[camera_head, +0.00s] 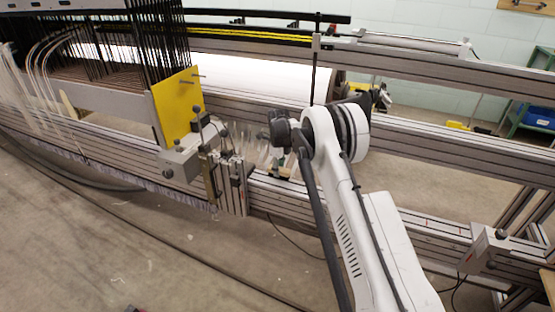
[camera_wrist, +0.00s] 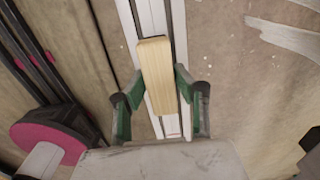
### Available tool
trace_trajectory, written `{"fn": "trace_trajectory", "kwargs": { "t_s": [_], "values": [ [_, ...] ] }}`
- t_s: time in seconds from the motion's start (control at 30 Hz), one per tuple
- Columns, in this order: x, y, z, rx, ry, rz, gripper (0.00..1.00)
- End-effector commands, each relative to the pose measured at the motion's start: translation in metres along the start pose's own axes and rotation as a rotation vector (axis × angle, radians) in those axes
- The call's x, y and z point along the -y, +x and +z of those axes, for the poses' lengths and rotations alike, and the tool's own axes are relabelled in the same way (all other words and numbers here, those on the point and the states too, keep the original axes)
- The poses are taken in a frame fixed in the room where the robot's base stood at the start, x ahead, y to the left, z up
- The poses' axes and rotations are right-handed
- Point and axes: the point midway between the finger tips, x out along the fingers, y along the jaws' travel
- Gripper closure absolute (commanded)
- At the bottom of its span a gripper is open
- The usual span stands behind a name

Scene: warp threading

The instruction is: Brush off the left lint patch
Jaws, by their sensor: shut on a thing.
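In the wrist view, my gripper (camera_wrist: 158,80) has its green-padded fingers on both sides of a pale wooden block (camera_wrist: 156,58), which looks like a brush handle. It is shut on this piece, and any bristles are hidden. The piece points up the picture, over a pale metal rail. I cannot make out the left lint patch with certainty in either view.
In the head view, the loom has a yellow plate (camera_head: 177,106), a white roll (camera_head: 250,77) and long metal rails (camera_head: 430,147). A blue bin (camera_head: 540,117) stands at the right. In the wrist view, a pink-faced round part (camera_wrist: 48,143) is at lower left and a whitish smear (camera_wrist: 285,35) at upper right.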

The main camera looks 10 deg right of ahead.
Motion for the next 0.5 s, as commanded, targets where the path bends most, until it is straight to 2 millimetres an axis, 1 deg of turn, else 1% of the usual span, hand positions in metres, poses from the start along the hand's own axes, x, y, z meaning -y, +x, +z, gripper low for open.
{"fn": "trace_trajectory", "kwargs": {
  "t_s": [0.03,0.3,0.5],
  "values": [
    [0.0,-0.007,0.0,0.0,0.0,0.0,0.98],
    [0.0,-0.031,-0.001,0.0,0.001,0.0,0.98],
    [0.001,-0.046,-0.001,0.0,0.001,0.0,0.98]
  ]
}}
